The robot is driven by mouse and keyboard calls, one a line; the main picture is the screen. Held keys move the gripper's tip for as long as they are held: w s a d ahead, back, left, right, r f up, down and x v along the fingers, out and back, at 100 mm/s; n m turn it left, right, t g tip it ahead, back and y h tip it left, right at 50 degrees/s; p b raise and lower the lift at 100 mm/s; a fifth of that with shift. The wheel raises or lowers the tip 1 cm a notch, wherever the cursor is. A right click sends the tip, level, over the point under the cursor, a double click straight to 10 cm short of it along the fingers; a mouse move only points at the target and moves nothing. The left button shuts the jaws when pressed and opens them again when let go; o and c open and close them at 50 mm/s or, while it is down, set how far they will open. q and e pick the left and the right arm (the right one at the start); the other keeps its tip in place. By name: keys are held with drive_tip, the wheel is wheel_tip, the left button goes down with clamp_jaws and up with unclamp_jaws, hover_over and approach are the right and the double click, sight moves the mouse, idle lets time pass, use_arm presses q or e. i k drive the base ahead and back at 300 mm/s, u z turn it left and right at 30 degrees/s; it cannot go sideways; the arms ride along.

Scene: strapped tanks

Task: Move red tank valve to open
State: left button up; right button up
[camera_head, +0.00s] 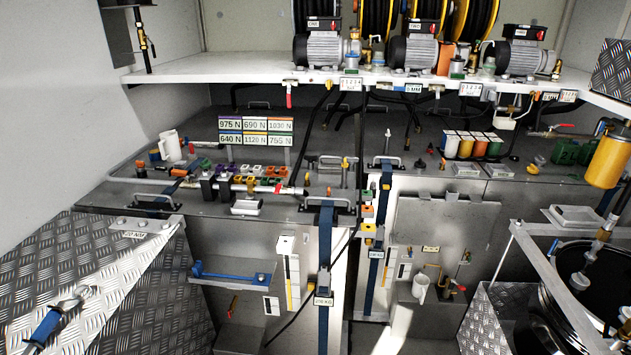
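Several red valve handles show in the head view, and I cannot tell which one belongs to the red tank. One red handle (289,100) hangs straight down below the front edge of the white shelf. A small red handle (279,188) sits on the pipe manifold on the left tank top. A red lever (565,125) lies roughly level on a pipe at the right, near the yellow cylinder. A small reddish lever (232,306) is tilted on the lower left tank front. Neither of my grippers shows in this view.
A white shelf (215,72) carries several motor pumps (323,48) across the back. Blue straps (325,245) run down the grey tank fronts. Diamond-plate covers (110,270) stand at the lower left. A black drum (590,290) and a yellow cylinder (608,160) crowd the right side.

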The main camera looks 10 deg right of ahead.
sight(277, 189)
drive_tip(key=z, duration=0.1)
drive_tip(key=i, duration=0.85)
drive_tip(key=u, duration=0.15)
